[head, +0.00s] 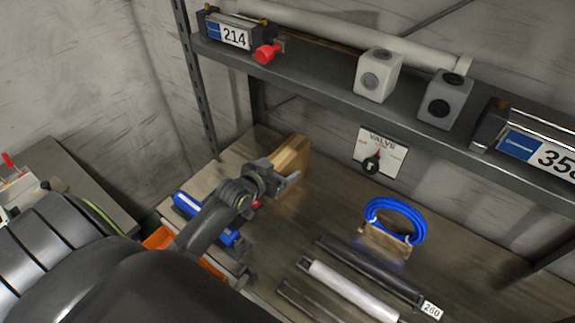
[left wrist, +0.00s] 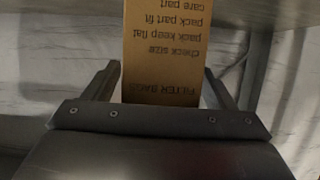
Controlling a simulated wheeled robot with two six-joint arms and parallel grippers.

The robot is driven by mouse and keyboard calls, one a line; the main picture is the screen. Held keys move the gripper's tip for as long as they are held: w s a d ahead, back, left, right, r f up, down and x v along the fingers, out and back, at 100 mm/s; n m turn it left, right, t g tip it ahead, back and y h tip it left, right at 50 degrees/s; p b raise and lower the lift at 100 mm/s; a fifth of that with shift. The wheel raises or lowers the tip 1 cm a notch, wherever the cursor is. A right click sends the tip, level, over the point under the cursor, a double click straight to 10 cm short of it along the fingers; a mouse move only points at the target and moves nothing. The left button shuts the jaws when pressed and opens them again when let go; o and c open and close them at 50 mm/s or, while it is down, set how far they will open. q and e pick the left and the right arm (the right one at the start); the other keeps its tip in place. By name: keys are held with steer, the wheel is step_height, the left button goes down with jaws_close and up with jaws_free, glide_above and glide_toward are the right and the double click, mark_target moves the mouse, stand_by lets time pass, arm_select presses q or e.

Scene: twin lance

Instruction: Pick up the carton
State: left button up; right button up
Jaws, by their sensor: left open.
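The carton (head: 290,160) is a tan cardboard box standing at the back left of the bench, near the wall. In the left wrist view the carton (left wrist: 165,50) shows printed lettering that appears upside down, and it lies between the two fingers. My left gripper (head: 282,184) is at the carton's near side, partly covering it. In the left wrist view my left gripper (left wrist: 162,85) is open, with a finger on each side of the carton and visible gaps. My right gripper is not in view.
A shelf (head: 320,84) runs above the bench, bearing grey boxes and numbered units. A blue hose coil (head: 396,220) and several rods (head: 350,290) lie to the right on the bench (head: 330,205). A blue object (head: 190,204) and orange bin (head: 158,238) sit beneath my left arm.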

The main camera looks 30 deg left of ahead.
arm_select(q)
steer(key=shift+w, duration=0.2)
steer(key=shift+c, duration=0.5)
steer(key=c, duration=1.2)
steer(key=shift+r, duration=0.1)
